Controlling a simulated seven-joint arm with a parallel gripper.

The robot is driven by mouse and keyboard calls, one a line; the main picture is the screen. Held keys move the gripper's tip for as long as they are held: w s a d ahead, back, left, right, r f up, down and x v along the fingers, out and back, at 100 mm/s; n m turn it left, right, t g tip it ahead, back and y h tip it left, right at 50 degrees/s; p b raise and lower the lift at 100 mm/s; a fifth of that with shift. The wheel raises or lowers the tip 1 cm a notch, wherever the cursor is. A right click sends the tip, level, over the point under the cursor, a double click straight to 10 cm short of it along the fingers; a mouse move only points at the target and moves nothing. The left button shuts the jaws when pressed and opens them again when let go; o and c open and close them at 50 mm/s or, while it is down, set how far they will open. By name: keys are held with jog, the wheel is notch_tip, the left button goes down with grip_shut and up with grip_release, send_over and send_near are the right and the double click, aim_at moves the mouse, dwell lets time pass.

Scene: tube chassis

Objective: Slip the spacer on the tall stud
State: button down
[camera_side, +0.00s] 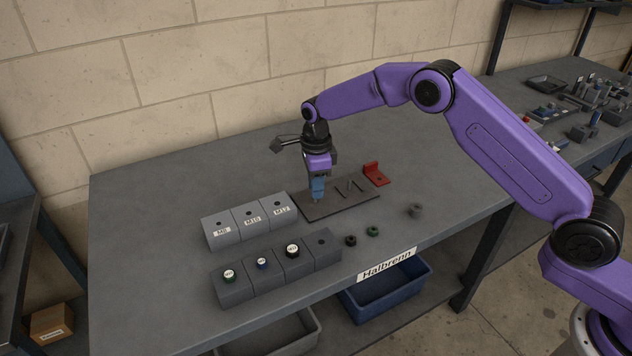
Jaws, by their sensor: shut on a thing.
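My gripper (317,199) points straight down over the left part of a dark flat plate (368,202). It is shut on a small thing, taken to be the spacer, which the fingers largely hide. The blue part at the gripper's lower end is low, close to the plate; I cannot tell whether it touches a stud. Small upright studs (350,186) stand on the plate to the right of the gripper. Which stud is the tall one is too small to tell, and one under the gripper would be hidden.
A red bracket (375,175) stands at the plate's far right. A black ring (350,241), green ring (373,231) and grey piece (416,210) lie right.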

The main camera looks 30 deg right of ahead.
jog(key=shift+f, duration=1.05)
jog(key=c, duration=0.9)
grip_release()
notch_tip(320, 180, up, 18)
jog(key=shift+f, duration=0.25)
